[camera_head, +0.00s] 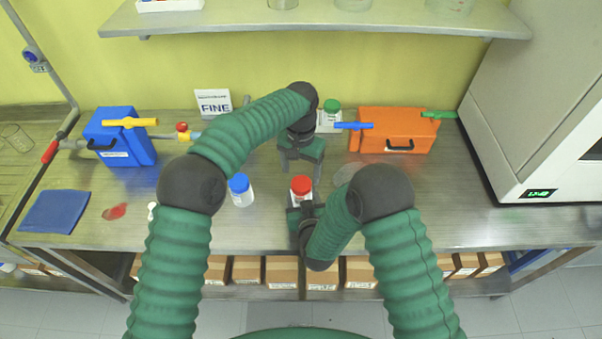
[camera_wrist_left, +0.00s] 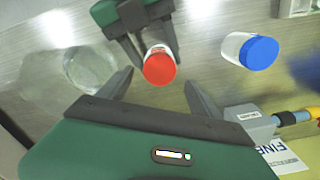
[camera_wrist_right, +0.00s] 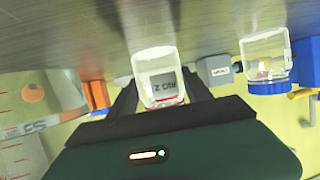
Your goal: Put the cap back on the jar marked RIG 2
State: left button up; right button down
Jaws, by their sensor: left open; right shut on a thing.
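The jar marked RIG 2 (camera_wrist_right: 162,75) stands upright on the bench in the right wrist view, its label readable upside down. A red cap (camera_head: 301,185) sits on top of it; it also shows in the left wrist view (camera_wrist_left: 160,67). How tightly it is seated cannot be told. My right gripper (camera_head: 303,207) is shut around the jar's body from the front. My left gripper (camera_head: 299,167) is open and empty, behind and above the jar. In the left wrist view its fingers (camera_wrist_left: 160,90) are spread either side of the red cap, apart from it.
A blue-capped jar (camera_head: 241,190) stands left of the held jar. A clear glass vessel (camera_wrist_left: 88,68) is on the other side. A green-capped jar (camera_head: 331,107), an orange case (camera_head: 393,132) and a blue case (camera_head: 120,142) stand behind. The bench right of my arms is clear.

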aim_at(301, 182)
pick_arm(q)
jog(key=shift+c, duration=0.4)
jog(key=shift+s+r+n, duration=0.1)
jog(key=shift+r+n, duration=0.45)
jog(key=shift+n, duration=0.55)
notch_tip(301, 182, up, 2)
jog(key=n, duration=0.2)
jog(key=shift+d+r+n, duration=0.1)
jog(key=shift+r+n, duration=0.1)
jog(key=shift+n, duration=0.2)
jog(key=shift+f, duration=0.15)
notch_tip(301, 182, down, 8)
jog(key=shift+r, duration=0.1)
jog(key=c, duration=1.5)
jog(key=o, duration=1.7)
jog(key=shift+c, duration=0.2)
